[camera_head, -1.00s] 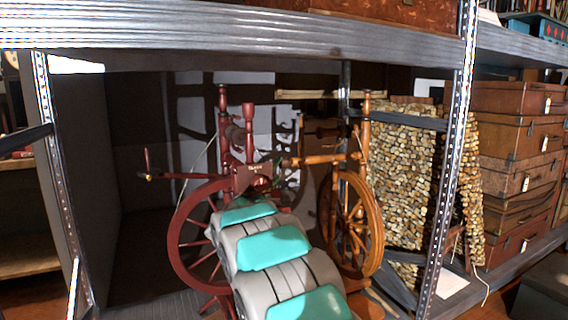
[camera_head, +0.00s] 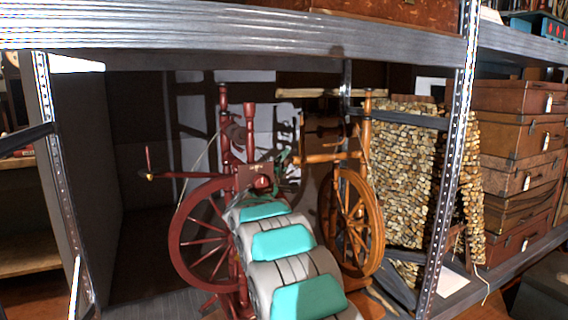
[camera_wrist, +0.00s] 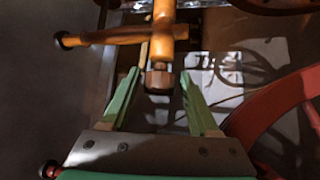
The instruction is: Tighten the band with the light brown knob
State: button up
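The light brown spinning wheel (camera_head: 350,225) stands on the right of the shelf bay, next to the dark red one (camera_head: 205,235). In the wrist view, a brown knob (camera_wrist: 160,80) sits at the end of the light brown wheel's wooden shaft (camera_wrist: 162,42). My gripper (camera_wrist: 159,72) is open, with one green finger on each side of the knob and a visible gap on both sides. In the head view, my gripper (camera_head: 285,158) is at the left end of the light brown wheel's horizontal bar (camera_head: 325,157). The knob is hard to make out there, and I cannot see the band clearly.
My arm passes between the two wheels. The dark red wheel's rim (camera_wrist: 275,112) is close to my gripper on the right in the wrist view. A metal shelf post (camera_head: 450,170) stands to the right, and a shelf beam (camera_head: 240,35) runs above. Suitcases (camera_head: 520,140) are stacked farther right.

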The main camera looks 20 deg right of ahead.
grip_shut()
jog(key=shift+f, duration=0.1)
dwell(0.4)
jog(key=m+h, duration=0.4)
jog(key=shift+w+f+m+t, duration=0.1)
jog(key=shift+m+t, duration=0.2)
jog(key=shift+m+h, duration=0.7)
jog(key=shift+m, duration=0.3)
jog(key=shift+o, duration=1.2)
grip_release()
jog(key=shift+r, duration=0.2)
jog(key=b+v, duration=0.1)
jog(key=v, duration=0.7)
